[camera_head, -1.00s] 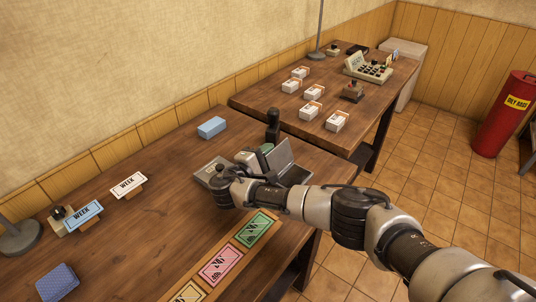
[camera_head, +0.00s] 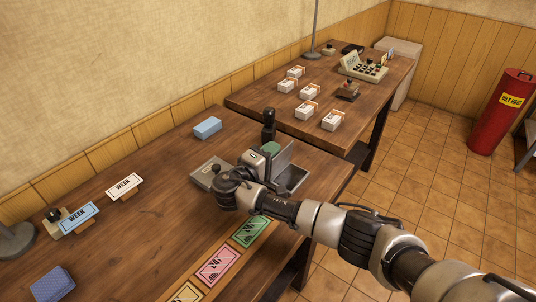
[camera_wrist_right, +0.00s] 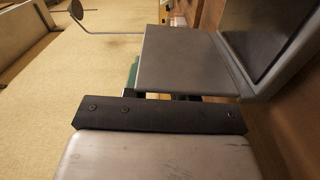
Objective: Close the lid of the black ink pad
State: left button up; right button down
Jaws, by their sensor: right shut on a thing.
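The black ink pad (camera_head: 294,179) is an open grey case near the right edge of the near table. Its grey lid (camera_head: 283,156) stands up steeply on the left side of the case. In the right wrist view the lid (camera_wrist_right: 185,62) is a flat grey plate, with the dark pad (camera_wrist_right: 268,35) at upper right. My left gripper is not in view.
A grey flat case (camera_head: 208,174) lies just left of my right gripper. Colored cards (camera_head: 217,266) lie in front. A blue block (camera_head: 208,128) sits at the back.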

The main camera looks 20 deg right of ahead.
jog(key=shift+s+d+m+b, duration=0.3)
jog(key=shift+s+m, duration=0.1)
jog(key=shift+m, duration=0.4)
jog(key=c, duration=0.9)
grip_release()
jog(key=b+v, duration=0.1)
jog(key=v, duration=0.9)
jog(key=shift+b, duration=0.35)
jog(key=shift+s+a, duration=0.3)
jog(key=shift+a, duration=0.05)
jog(key=shift+c, duration=0.4)
